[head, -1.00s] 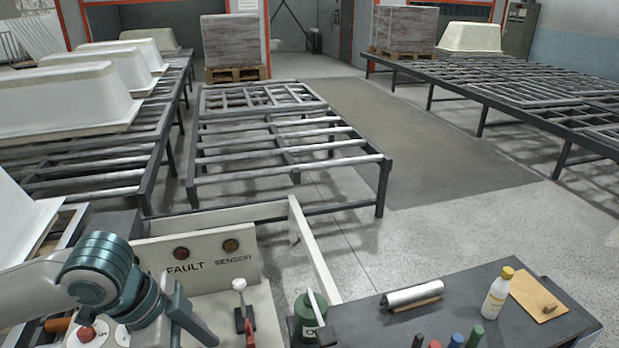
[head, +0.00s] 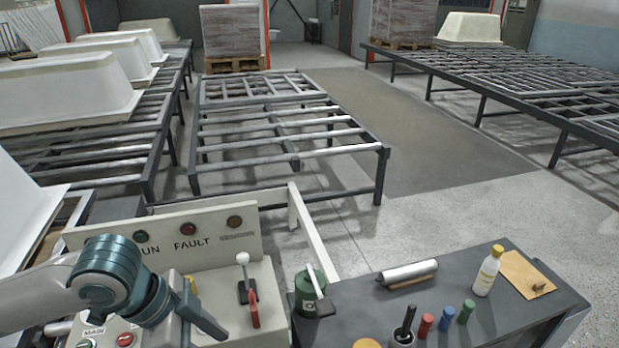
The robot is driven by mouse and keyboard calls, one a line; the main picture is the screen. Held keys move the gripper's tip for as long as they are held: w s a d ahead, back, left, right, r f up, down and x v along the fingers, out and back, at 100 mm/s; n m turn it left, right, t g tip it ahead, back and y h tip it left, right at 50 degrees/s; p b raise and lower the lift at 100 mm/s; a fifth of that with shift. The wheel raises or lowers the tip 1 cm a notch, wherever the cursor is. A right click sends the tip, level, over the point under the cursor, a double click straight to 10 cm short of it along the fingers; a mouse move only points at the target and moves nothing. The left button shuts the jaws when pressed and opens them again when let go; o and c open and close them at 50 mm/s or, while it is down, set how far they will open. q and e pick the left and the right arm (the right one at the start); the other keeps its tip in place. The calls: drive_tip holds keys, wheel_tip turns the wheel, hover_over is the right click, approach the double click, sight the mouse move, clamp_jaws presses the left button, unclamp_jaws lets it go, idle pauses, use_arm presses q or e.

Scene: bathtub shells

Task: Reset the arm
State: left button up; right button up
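My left arm (head: 105,275), with teal joints, comes in from the left over the control panel (head: 240,305). Its gripper (head: 205,318) points right and down over the panel, left of the red lever (head: 252,303). Only a dark finger part shows, so its opening cannot be told. No object is visible in it. My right arm and gripper are out of view.
An upright plate (head: 160,245) with lamps stands behind the panel buttons. A dark table (head: 350,312) at right holds a metal roller (head: 408,274), a bottle (head: 486,272) and several coloured markers. Bathtub shells (head: 60,92) sit on racks at left.

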use_arm(q)
drive_tip(key=d+f+n+t+h, duration=0.2)
drive_tip(key=d+f+n+t, duration=0.15)
drive_tip(key=d+f, duration=0.55)
drive_tip(key=s+a+f+n+g+y, duration=0.2)
drive_tip(key=s+a+f+n+y, duration=0.55)
drive_tip(key=s+a+f, duration=0.95)
wheel_tip(320, 180, down, 31)
drive_tip(key=s+d+n+h+b, duration=0.1)
drive_tip(key=s+n+b, duration=0.1)
drive_tip(key=s+a+f+g+b, duration=0.1)
drive_tip(key=s+a+f+g, duration=0.1)
drive_tip(key=s+f, duration=1.5)
drive_tip(key=shift+a+f+m, duration=0.3)
drive_tip(key=shift+a+f, duration=0.15)
drive_tip(key=shift+a, duration=0.1)
